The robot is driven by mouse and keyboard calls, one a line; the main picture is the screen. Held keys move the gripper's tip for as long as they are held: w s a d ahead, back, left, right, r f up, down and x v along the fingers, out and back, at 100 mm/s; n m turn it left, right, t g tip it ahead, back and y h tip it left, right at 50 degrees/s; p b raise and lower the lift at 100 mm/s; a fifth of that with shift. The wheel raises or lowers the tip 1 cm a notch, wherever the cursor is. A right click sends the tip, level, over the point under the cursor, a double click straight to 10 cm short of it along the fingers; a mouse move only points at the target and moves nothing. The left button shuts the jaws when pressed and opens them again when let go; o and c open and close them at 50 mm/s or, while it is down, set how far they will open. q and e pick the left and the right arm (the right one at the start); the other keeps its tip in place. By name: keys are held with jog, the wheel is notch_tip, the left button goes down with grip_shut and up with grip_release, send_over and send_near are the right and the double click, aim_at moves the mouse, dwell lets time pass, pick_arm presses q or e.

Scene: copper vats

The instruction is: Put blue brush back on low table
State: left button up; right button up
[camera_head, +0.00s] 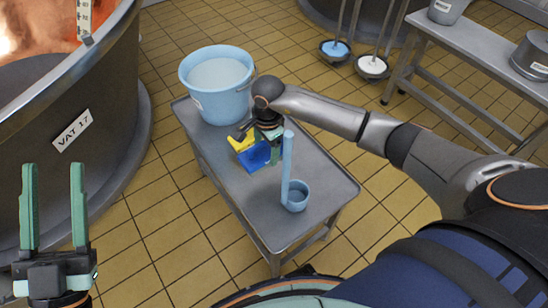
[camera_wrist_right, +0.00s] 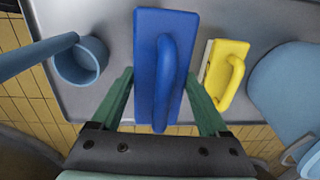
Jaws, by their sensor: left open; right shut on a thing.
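The blue brush (camera_head: 254,157), a flat block with an arched handle, is at my right gripper (camera_head: 271,150), over the low grey metal table (camera_head: 318,217). In the right wrist view the blue brush (camera_wrist_right: 149,40) lies between the green fingers of my right gripper (camera_wrist_right: 160,78), which is shut on it. I cannot tell whether the brush touches the tabletop. The wrist hides part of it in the head view. My left gripper (camera_head: 53,168) is open and empty, upright at the lower left, away from the table.
A yellow brush (camera_head: 241,142) lies beside the blue one. A large light-blue bucket (camera_head: 217,90) stands at the table's far end, a blue long-handled scoop (camera_head: 297,196) at its near end. VAT 17 (camera_head: 105,115) is on the left. A metal bench (camera_head: 475,52) stands right.

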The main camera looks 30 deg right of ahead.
pick_arm(q)
jog(key=s+r+m+h+b, duration=0.2)
jog(key=s+r+m+h, duration=0.2)
jog(key=h, duration=0.1)
pick_arm(e)
jog(key=shift+w+d+f, duration=0.2)
jog(key=shift+d+f, duration=0.25)
jog(key=shift+f, duration=0.15)
jog(key=shift+w+d+f, duration=0.15)
jog(key=shift+d+f, duration=0.25)
jog(key=shift+f, duration=0.2)
jog(key=shift+w+d+f, duration=0.1)
jog(key=shift+d+f, duration=0.1)
jog(key=shift+f, duration=0.05)
jog(key=shift+w+d+f+b, duration=0.1)
jog(key=shift+d+f+b, duration=0.2)
jog(key=shift+b, duration=0.1)
pick_arm(q)
jog(key=shift+n, duration=0.6)
jog(key=shift+w+d+f+b, duration=0.1)
jog(key=shift+d+f+b, duration=0.15)
jog(key=shift+f+b, duration=0.65)
jog(key=shift+d+f+b, duration=0.25)
jog(key=shift+f+b, duration=0.25)
jog(key=shift+f, duration=0.8)
pick_arm(e)
jog(key=shift+w+d+f, duration=0.1)
jog(key=shift+d+f, duration=0.1)
jog(key=shift+f, duration=1.5)
